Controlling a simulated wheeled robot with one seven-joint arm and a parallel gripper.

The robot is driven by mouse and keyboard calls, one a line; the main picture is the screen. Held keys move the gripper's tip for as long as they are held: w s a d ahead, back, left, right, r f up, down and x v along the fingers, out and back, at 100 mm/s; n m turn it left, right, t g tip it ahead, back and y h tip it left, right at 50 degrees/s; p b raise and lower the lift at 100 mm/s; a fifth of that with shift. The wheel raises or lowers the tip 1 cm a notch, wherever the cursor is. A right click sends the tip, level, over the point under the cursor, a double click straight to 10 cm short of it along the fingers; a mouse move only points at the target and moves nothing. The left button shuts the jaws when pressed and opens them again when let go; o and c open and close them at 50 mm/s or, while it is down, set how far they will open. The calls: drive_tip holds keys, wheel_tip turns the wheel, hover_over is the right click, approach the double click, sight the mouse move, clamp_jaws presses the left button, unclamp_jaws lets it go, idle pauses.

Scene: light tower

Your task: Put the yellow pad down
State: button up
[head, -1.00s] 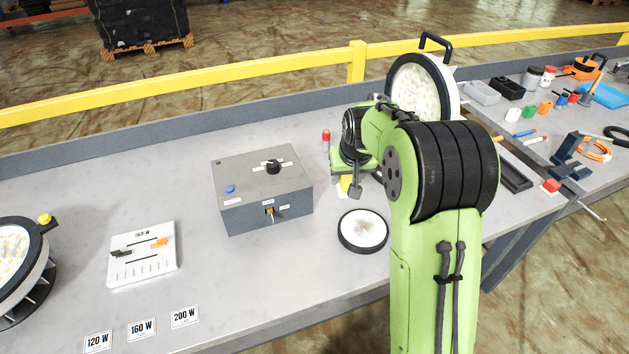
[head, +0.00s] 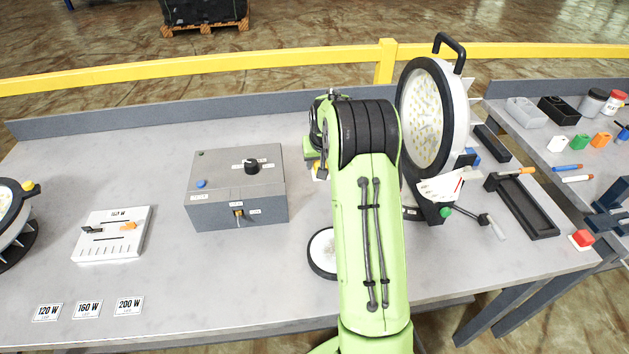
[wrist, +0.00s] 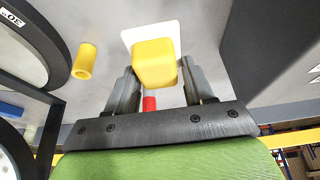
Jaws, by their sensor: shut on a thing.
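The yellow pad (wrist: 155,62) is a rounded block between the two fingers of my gripper (wrist: 158,78) in the wrist view. My gripper is shut on it. A white square (wrist: 135,36) shows directly behind the pad; I cannot tell whether the pad touches it or whether it belongs to the pad. In the head view my own arm covers most of the gripper, and only a sliver of yellow shows at its left edge, to the right of the grey control box (head: 238,188).
A large round lamp (head: 436,118) stands close to the right of my arm. A round white disc with a black rim (head: 321,250) lies partly behind my arm. A yellow cylinder (wrist: 85,61) and a red piece (wrist: 149,103) are near the gripper.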

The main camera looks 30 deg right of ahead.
sight(320, 184)
wheel_tip(320, 184, down, 6)
drive_tip(key=shift+r+b, duration=0.15)
drive_tip(key=shift+b, duration=0.35)
